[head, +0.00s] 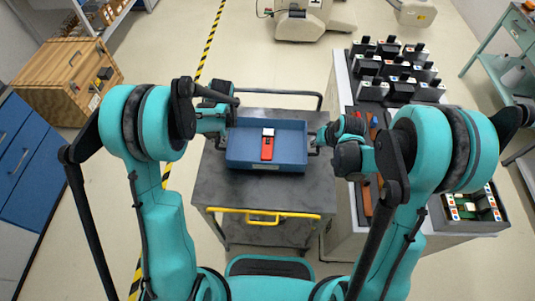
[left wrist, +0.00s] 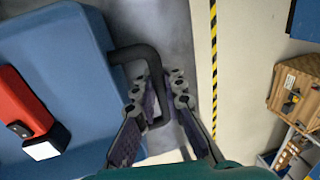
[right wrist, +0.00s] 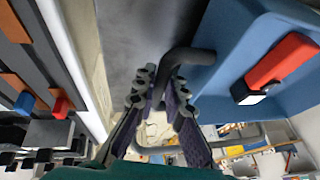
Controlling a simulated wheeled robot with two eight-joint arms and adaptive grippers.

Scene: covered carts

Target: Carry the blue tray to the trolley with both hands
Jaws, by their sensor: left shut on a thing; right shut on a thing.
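The blue tray (head: 240,152) is over the dark grey top of the trolley (head: 262,192), which has a yellow front handle; I cannot tell whether it touches that top. The tray looks about level, and a red block with a white end (head: 267,150) lies in it. My left gripper (head: 226,124) is shut on the tray's dark left handle (left wrist: 128,53). My right gripper (head: 316,142) is shut on the dark right handle (right wrist: 192,56). The wrist views show the finger pads around these bars.
A grey bench (head: 342,85) with several black holders stands close on the right. A wooden cabinet (head: 65,75) and blue drawers (head: 22,160) are at left. Black-yellow floor tape (head: 212,38) runs left of the trolley. Open floor lies behind it.

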